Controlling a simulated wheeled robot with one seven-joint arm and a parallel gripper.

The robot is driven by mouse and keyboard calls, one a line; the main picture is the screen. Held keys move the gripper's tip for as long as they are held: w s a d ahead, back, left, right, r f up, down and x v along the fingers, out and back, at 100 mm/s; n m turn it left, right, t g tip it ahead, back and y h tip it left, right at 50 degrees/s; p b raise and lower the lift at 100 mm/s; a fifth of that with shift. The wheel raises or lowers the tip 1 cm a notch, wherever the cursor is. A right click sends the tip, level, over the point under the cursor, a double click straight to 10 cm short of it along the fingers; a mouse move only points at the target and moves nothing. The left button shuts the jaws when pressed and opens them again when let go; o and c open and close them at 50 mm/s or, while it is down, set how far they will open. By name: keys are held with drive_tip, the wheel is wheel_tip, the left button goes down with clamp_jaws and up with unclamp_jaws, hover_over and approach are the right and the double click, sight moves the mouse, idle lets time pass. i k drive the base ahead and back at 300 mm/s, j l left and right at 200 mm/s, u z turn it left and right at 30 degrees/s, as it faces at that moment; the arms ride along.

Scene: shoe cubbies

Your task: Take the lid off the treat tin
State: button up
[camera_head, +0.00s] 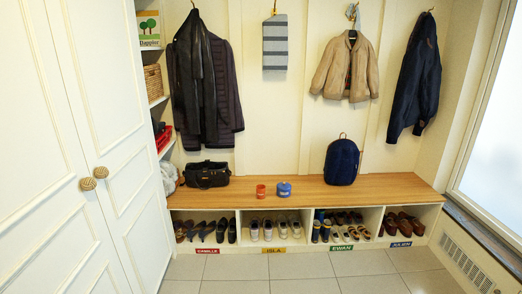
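A small round blue tin (284,191) stands on the wooden bench top, near its middle. It seems to have a lid with a small raised part on top, and the lid looks to be on; the tin is too small to tell more. It may be the treat tin, but I can read no label on it. An orange-red cup or can (261,191) stands just left of it, apart from it. My gripper is not in view.
The wooden bench (390,189) has shoe-filled cubbies below. A black bag (206,174) stands left and a navy backpack (342,162) right of the tin. Coats hang above. White cabinet doors (60,150) line the left. The tiled floor (305,286) in front is clear.

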sight(284, 187)
drive_tip(key=i, duration=1.9)
drive_tip(key=i+l+u, duration=0.1)
drive_tip(key=i+u, duration=0.15)
drive_tip(key=i, duration=0.35)
drive_tip(key=i+l+u, duration=0.25)
drive_tip(key=i, duration=0.3)
drive_tip(key=i+l+u, duration=0.3)
drive_tip(key=i, duration=0.25)
drive_tip(key=i+l+u, duration=0.25)
drive_tip(key=i+l, duration=0.15)
drive_tip(key=i, duration=0.1)
